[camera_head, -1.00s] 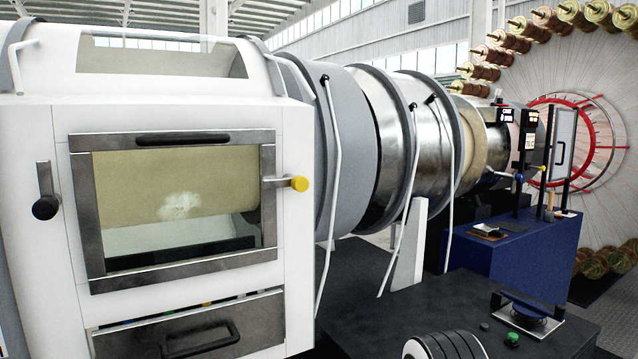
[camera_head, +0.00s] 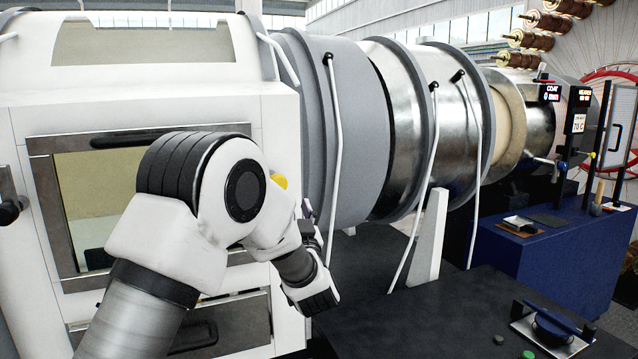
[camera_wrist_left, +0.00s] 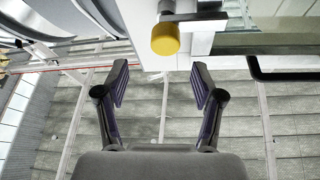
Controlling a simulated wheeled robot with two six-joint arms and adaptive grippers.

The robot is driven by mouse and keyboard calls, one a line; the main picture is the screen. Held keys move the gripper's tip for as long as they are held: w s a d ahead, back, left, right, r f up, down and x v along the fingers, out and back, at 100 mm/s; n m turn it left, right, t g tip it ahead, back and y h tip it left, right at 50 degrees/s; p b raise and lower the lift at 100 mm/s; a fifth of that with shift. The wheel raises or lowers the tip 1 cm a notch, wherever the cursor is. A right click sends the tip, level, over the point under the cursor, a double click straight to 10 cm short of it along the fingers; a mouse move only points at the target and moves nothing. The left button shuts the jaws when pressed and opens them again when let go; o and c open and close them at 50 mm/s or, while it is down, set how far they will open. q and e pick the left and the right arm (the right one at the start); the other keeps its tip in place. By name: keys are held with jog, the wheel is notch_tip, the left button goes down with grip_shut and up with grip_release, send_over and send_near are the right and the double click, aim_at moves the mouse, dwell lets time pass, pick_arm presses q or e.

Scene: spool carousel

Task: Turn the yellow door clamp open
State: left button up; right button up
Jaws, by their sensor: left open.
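The yellow clamp knob (camera_head: 279,181) is at the right edge of the white machine's front door, partly hidden behind my left arm in the head view. In the left wrist view the yellow knob (camera_wrist_left: 165,39) sits on a short metal bar at the top, beside the white housing. My left gripper (camera_wrist_left: 159,72) is open and empty, its two fingers apart below the knob in that picture and not touching it. In the head view my left arm covers the right part of the metal-framed door (camera_head: 62,150) and the clamp bar.
A black-ended handle (camera_head: 10,210) is on the door's left side. A dark handle (camera_wrist_left: 285,75) shows in the left wrist view. Large metal drums (camera_head: 400,140) with white rods extend right. A dark bench (camera_head: 420,315) and blue cabinet (camera_head: 540,255) stand right.

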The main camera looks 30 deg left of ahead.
aim_at(281, 185)
pick_arm(q)
jog(key=p+x, duration=0.3)
jog(key=x, duration=0.5)
jog(key=shift+s+a, duration=0.1)
jog(key=shift+s, duration=0.1)
jog(key=shift+s+a+r, duration=0.1)
jog(key=shift+s+a, duration=0.05)
jog(key=shift+a, duration=0.1)
jog(key=shift+d, duration=0.1)
jog(key=c, duration=1)
grip_shut()
